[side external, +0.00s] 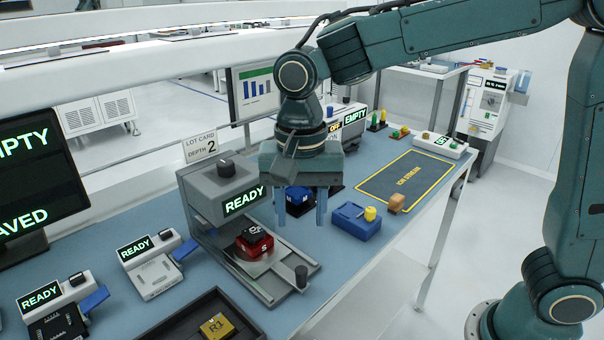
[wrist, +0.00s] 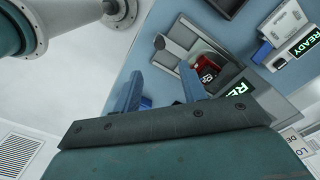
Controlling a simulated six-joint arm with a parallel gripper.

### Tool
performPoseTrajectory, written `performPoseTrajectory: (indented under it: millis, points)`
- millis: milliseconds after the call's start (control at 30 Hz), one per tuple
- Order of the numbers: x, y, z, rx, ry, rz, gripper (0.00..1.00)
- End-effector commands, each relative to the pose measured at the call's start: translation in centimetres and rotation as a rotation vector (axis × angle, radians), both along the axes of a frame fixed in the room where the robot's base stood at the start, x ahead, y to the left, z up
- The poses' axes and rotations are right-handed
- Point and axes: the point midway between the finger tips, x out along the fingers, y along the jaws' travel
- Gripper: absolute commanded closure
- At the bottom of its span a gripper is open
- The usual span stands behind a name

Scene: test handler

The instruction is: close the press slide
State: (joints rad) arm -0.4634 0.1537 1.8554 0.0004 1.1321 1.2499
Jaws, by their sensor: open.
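The press (side external: 215,185) is a grey housing with a dark knob on top and a green READY display. Its slide (side external: 258,266) is out toward the front right, with an upright dark handle post (side external: 301,275) at its outer end. A red and black marked block (side external: 254,243) sits on the slide's round plate. In the wrist view the slide (wrist: 178,30), post (wrist: 159,42) and block (wrist: 203,70) show beyond the fingers. My gripper (side external: 301,218) points down, open and empty, above and behind the handle post, apart from it. It also shows in the wrist view (wrist: 160,76).
A blue-topped dark block (side external: 298,198) stands behind my fingers. A blue fixture with a yellow peg (side external: 356,220) is to the right. A dark tray (side external: 180,332) with a yellow chip is at the front. Two READY testers (side external: 152,275) stand left.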

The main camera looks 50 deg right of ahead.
Motion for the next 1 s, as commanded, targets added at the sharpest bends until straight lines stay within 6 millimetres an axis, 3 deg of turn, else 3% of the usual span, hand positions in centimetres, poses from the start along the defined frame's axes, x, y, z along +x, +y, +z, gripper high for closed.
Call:
performPoseTrajectory:
  millis: [267, 733, 1000]
  points:
    - [-0.1, 0.0, -3.0, -0.002, 0.005, 0.001, 0.58]
    - [-0.1, 0.0, -10.1, -0.002, 0.005, 0.002, 0.58]
    - [0.0, 0.0, -12.7, -0.001, 0.002, 0.002, 0.58]
